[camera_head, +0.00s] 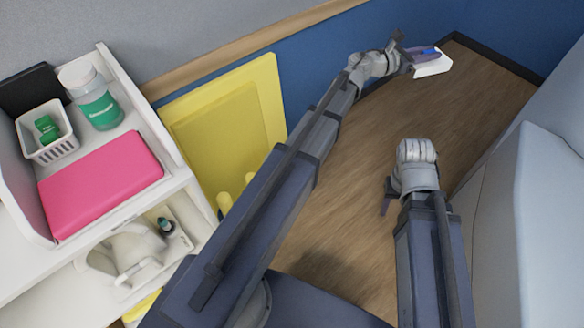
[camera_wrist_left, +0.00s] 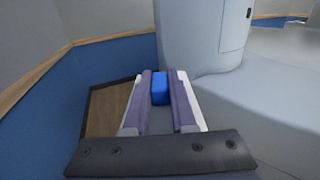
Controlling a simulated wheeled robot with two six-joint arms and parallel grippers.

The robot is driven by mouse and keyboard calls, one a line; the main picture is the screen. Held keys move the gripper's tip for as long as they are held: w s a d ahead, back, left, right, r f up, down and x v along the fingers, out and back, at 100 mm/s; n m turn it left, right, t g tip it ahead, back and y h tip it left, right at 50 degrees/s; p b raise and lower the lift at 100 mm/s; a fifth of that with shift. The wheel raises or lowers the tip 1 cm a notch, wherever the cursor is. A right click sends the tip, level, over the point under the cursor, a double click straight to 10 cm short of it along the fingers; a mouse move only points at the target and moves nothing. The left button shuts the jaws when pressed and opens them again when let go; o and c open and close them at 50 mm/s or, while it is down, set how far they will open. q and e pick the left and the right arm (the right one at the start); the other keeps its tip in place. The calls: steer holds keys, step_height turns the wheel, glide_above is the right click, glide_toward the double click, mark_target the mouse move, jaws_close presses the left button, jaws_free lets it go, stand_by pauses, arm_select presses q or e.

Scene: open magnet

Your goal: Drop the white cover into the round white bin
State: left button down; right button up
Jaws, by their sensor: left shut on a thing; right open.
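My left gripper (camera_head: 424,54) is at the far end of the floor in the head view, shut on the white cover (camera_head: 434,68). In the left wrist view a blue piece (camera_wrist_left: 160,88) sits between the fingers, and white edges of the cover (camera_wrist_left: 190,88) show outside them. The cover is held clear in front of the wrist; its underside is hidden. My right gripper (camera_head: 386,196) is open and empty over the wooden floor. No round white bin is recognisable in the head view. A pale rounded upright body (camera_wrist_left: 203,35) stands beyond the left gripper; I cannot tell whether it is the bin.
White shelves (camera_head: 165,135) at left hold a pink box (camera_head: 102,184), a white basket (camera_head: 62,150) and a green-labelled bottle (camera_head: 97,105). Yellow panels (camera_head: 225,125) lean on the blue wall. A pale large body (camera_head: 540,210) bounds the right. Wooden floor (camera_head: 475,95) between is clear.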

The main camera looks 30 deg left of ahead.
arm_select(q)
steer(key=w+a+f+n+t+y+b, duration=0.15)
steer(key=a+f+n+y+b, duration=0.45)
steer(key=a+f+b, duration=0.65)
steer(key=a+f+n+t+y+b, duration=0.35)
steer(key=a+f+y+b, duration=0.55)
steer(key=f+b, duration=0.65)
steer(key=s+a+f+n+g+y+b, duration=0.3)
steer(key=s+a+f+n+y+b, duration=0.2)
steer(key=a+f+b, duration=0.5)
steer(key=s+a+f+n+g+y+b, duration=0.4)
steer(key=s+a+f+y+b, duration=0.2)
steer(key=a+f+b, duration=0.5)
step_height(320, 180, down, 4)
steer(key=s+b, duration=0.1)
steer(key=b, duration=0.2)
steer(key=shift+s+a+n+y, duration=0.15)
steer(key=shift+s+n+y, duration=0.05)
steer(key=shift+n+y, duration=0.15)
steer(key=shift+f, duration=0.15)
step_height(320, 180, down, 6)
steer(key=b, duration=0.6)
